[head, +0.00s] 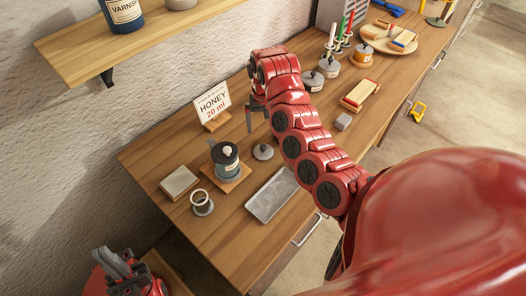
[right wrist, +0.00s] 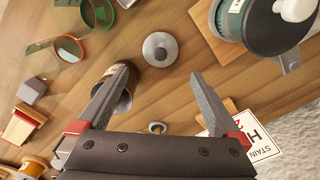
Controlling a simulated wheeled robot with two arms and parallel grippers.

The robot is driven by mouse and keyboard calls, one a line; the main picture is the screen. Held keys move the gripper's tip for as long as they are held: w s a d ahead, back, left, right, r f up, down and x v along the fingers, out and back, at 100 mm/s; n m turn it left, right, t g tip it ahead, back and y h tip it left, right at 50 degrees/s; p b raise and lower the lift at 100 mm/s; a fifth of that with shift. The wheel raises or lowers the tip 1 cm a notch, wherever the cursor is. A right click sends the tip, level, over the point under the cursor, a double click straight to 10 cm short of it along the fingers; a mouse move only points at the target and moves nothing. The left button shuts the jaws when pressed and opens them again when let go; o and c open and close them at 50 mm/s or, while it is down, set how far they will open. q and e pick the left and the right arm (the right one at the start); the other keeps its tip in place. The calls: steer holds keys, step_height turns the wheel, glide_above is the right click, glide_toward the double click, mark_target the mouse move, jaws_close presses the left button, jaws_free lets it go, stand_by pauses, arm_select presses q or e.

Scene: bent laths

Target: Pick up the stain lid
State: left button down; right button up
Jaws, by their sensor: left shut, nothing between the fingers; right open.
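A round grey lid with a knob (head: 263,152), which looks like the stain lid, lies flat on the wooden bench. It also shows in the right wrist view (right wrist: 160,49), just beyond my right fingertips. My right gripper (head: 257,117) is open and empty, above the bench and behind the lid in the head view; its spread fingers also show in the right wrist view (right wrist: 160,73). The lid is apart from both fingers. A teal jar (head: 228,167) with a dark top and pale knob stands left of the lid. My left gripper (head: 121,264) is shut and empty at lower left.
A metal tray (head: 272,195), a pale block (head: 180,182) and a ringed cup (head: 202,203) lie nearby. A dark tin (right wrist: 126,101) is partly hidden by a right finger. A shelf (head: 80,52) hangs above.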

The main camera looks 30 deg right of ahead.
steer(key=p, duration=0.1)
glide_above(264, 146)
steer(key=f, duration=0.5)
steer(key=shift+s+f, duration=0.2)
steer(key=shift+f, duration=0.15)
steer(key=shift+f+p, duration=0.4)
step_height(264, 146, down, 4)
steer(key=shift+w+a+r+p, duration=0.1)
steer(key=shift+w+a+p, duration=0.05)
steer(key=shift+p, duration=0.8)
steer(key=shift+f, duration=0.55)
steer(key=c, duration=1)
steer(key=shift+r, duration=0.15)
